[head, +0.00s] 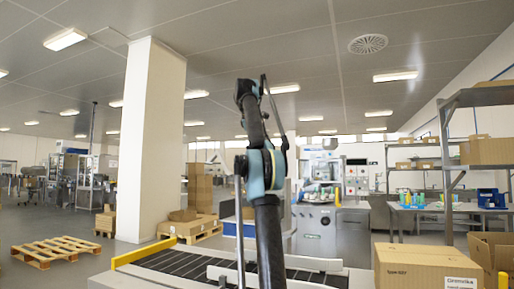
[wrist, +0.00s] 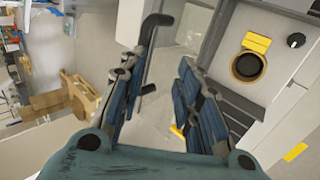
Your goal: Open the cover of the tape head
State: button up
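A dark roller conveyor (head: 190,268) with pale rails runs across the front. A cardboard box (head: 425,268) stands at the front right. A white pillar (head: 152,140) and a wooden pallet (head: 55,250) are on the left. A white machine (head: 320,215) stands behind the arm.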

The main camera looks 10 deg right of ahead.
jog(key=s+a, duration=0.5)
jog(key=s, duration=0.2)
dwell(0.3)
dwell(0.4)
jog(key=s+a+f+m+g+y, duration=0.1)
jog(key=s+a+f+m, duration=0.1)
jog(key=s+f, duration=1.2)
jog(key=s+a+f+m+g+y, duration=0.1)
jog(key=s+f+m, duration=0.4)
jog(key=s+f, duration=1)
jog(key=s+a+f+m+g+y, duration=0.2)
jog(key=s+f, duration=1.3)
jog(key=f, duration=2.2)
jog(key=shift+s+a+f+m+y, duration=0.25)
jog(key=shift+a+m+y, duration=0.15)
jog(key=shift+a+m, duration=0.4)
jog(key=shift+w+d+f, duration=0.1)
jog(key=shift+w+f, duration=0.1)
jog(key=shift+w, duration=0.3)
jog(key=shift+o, duration=0.3)
jog(key=shift+s, duration=0.1)
